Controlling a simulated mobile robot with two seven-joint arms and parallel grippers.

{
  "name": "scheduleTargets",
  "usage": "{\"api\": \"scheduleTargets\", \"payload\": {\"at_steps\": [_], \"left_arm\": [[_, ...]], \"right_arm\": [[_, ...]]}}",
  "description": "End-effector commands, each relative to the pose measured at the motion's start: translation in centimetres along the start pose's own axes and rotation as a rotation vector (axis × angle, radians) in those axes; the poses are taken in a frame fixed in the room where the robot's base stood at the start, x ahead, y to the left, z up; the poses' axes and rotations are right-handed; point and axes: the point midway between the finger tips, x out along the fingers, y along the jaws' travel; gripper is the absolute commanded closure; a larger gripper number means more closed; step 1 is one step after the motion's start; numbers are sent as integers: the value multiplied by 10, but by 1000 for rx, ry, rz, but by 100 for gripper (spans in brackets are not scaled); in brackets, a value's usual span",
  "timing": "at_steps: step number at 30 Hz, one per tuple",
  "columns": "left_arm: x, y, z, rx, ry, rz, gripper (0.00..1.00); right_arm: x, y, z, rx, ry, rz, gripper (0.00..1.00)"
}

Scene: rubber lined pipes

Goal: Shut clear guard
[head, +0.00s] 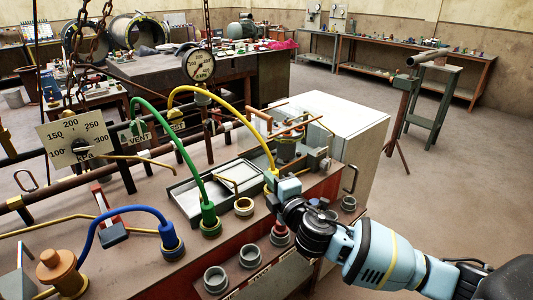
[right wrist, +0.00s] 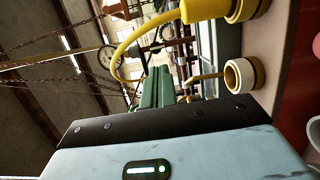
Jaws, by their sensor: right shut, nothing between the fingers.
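A dark-framed, pale see-through panel (head: 188,203) on the bench top looks like the clear guard. It lies low and nearly flat, with a bent yellow handle (head: 236,186) at its right part. I cannot tell whether it is fully down. My right gripper (head: 273,182) is to the right of the panel, apart from it, close to the end of the yellow hose (head: 250,117). It is shut and empty. My left gripper is out of view.
Several open sockets (head: 250,255) line the front edge. A gauge (head: 200,65) stands behind.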

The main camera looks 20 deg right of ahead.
Motion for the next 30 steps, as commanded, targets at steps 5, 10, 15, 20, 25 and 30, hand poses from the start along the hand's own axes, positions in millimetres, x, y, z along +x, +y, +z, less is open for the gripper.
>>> {"api": "scheduleTargets", "payload": {"at_steps": [5, 10, 15, 20, 25, 30], "left_arm": [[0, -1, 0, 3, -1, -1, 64], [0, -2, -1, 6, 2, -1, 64], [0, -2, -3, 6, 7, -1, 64], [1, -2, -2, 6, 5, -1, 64], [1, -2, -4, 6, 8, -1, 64], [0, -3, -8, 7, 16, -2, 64]], "right_arm": [[13, 1, 0, 0, 0, 2, 100], [39, 1, 0, -2, 0, 3, 100], [65, 2, 0, -1, 0, 2, 100], [88, 1, 0, 0, -1, 1, 100], [104, 2, 13, -4, -3, 2, 100], [108, 2, 31, -3, -2, 3, 100]]}}
